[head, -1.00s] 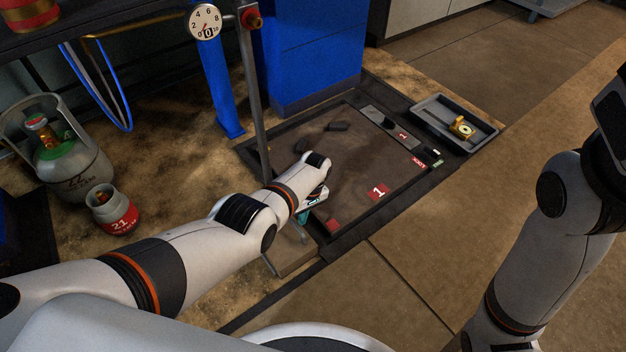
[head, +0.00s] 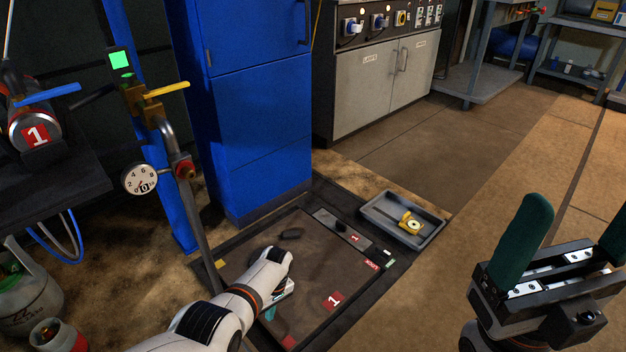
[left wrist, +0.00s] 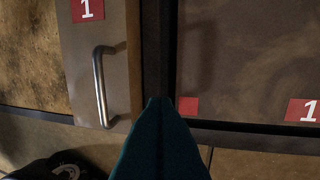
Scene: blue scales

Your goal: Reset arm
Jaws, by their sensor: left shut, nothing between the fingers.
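My left gripper (head: 279,302) is over the near left edge of the dark floor platform (head: 290,265), mostly hidden behind its own wrist. In the left wrist view its teal fingers (left wrist: 160,112) are shut together with nothing between them. Below them are the platform edge and a panel (left wrist: 112,28) with a metal handle (left wrist: 100,85) and a red label 1. The fingers look apart from the handle. My right gripper (head: 570,235) is raised at the lower right, its dark green fingers wide apart and empty.
A blue post and a pipe with a round dial (head: 139,179) stand left of the platform. A blue cabinet (head: 245,110) is behind it. A grey tray (head: 375,212) holds a yellow item (head: 411,222). Gas cylinders (head: 25,290) stand at left. The floor at right is clear.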

